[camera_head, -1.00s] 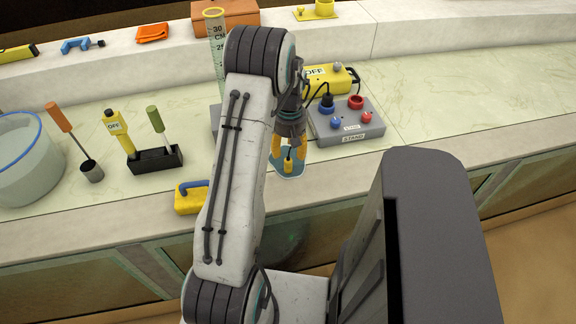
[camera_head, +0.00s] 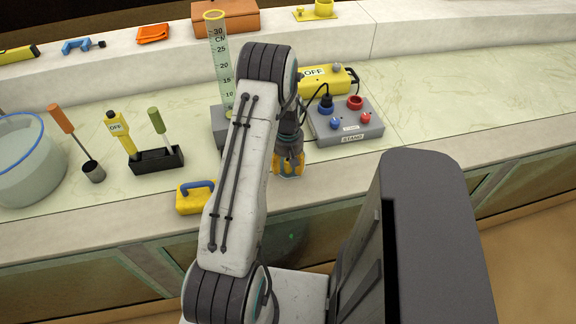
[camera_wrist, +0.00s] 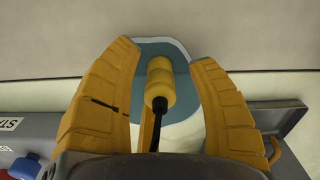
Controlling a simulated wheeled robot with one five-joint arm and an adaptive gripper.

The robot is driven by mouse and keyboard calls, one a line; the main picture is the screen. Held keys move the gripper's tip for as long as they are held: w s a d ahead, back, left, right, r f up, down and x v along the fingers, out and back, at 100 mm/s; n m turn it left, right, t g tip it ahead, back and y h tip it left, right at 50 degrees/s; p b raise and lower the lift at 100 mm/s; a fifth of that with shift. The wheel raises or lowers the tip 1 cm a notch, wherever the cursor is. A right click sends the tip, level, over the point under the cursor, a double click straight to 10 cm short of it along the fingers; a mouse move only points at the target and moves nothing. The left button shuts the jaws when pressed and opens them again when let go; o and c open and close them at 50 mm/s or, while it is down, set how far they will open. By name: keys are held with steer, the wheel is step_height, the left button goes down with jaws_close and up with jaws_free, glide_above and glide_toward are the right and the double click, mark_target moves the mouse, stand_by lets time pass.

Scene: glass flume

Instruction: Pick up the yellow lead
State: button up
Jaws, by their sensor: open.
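The yellow lead (camera_wrist: 160,82), a small yellow cylinder with a black part at its near end, lies between my gripper's fingers in the wrist view. It is over a teal patch with a pale edge (camera_wrist: 182,62). My gripper (camera_wrist: 165,58) is open, with one orange-yellow finger on each side of the lead and visible gaps between. In the head view my gripper (camera_head: 288,164) points down at the front edge of the counter, and its fingers largely hide the lead and the patch.
A grey stand box (camera_head: 346,124) with blue and red sockets is just right of my gripper. A yellow box marked OFF (camera_head: 325,80) is behind it. A measuring tube (camera_head: 220,65) stands behind my arm. A yellow block with a blue handle (camera_head: 194,200) sits left.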

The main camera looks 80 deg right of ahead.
jaws_close()
stand_by(0.5)
